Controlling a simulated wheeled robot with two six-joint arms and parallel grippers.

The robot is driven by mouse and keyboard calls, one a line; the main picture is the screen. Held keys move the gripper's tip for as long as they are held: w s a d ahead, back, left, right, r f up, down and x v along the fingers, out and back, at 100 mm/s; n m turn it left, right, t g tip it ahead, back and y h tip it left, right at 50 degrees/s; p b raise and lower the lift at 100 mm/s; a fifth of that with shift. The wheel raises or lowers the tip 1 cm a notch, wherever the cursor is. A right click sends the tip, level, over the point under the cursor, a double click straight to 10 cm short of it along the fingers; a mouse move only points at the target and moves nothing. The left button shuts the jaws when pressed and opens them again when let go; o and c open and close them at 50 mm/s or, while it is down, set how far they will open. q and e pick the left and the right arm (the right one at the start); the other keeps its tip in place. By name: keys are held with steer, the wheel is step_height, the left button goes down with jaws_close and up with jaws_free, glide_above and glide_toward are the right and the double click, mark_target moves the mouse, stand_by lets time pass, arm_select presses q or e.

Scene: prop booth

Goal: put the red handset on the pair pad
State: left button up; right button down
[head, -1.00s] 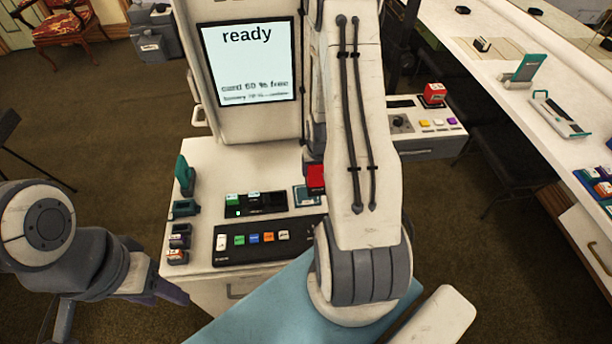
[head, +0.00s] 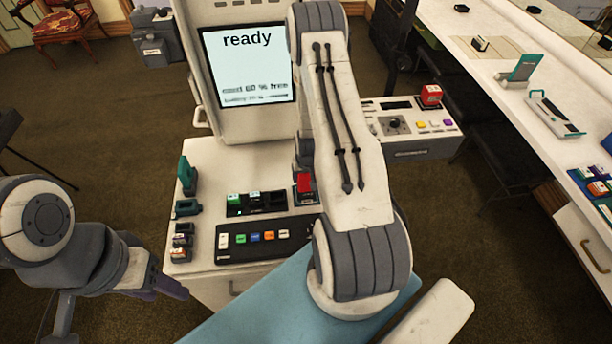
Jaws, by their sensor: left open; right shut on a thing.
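The red handset (head: 305,183) is upright at the right end of the booth counter, directly over the pair pad (head: 304,198). The pad is a small dark square whose front part shows below the handset. I cannot tell whether the handset touches the pad. My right gripper (head: 303,171) is shut on the handset from above. My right arm hides most of that gripper and the area to its right. My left gripper (head: 172,287) is open and empty, low at the left, in front of the counter's left front corner.
A black panel with coloured buttons (head: 262,238) lies in front of the pad. A dark slot tray (head: 256,203) is just left of it. A teal handset (head: 187,174) stands at the counter's left. The screen (head: 249,66) reads "ready". A side console (head: 415,127) is at right.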

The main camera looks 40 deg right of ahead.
steer(key=shift+f, duration=0.2)
jaws_free()
steer(key=shift+r, duration=0.5)
steer(key=b+v, duration=0.2)
steer(key=v, duration=0.9)
steer(key=a+r+n+y, duration=0.1)
steer(key=a+r+n, duration=0.15)
steer(key=a, duration=0.35)
steer(key=a+r+n, duration=0.1)
steer(key=a+r, duration=0.3)
steer(key=a, duration=0.3)
steer(key=a+r+n+y, duration=0.1)
steer(key=a+r+n, duration=0.15)
steer(key=a, duration=0.35)
steer(key=s+a+r+n+g, duration=0.1)
steer(key=s+a+r+n, duration=0.2)
steer(key=s, duration=0.6)
steer(key=s+a+r+n+g, duration=0.1)
steer(key=s+a+r+n, duration=0.3)
steer(key=s+a+r, duration=0.3)
steer(key=s+a, duration=0.2)
steer(key=a, duration=0.1)
steer(key=shift+s+a+r+g+y, duration=0.15)
steer(key=shift+s+a+g+y, duration=0.15)
steer(key=shift+s+g, duration=0.1)
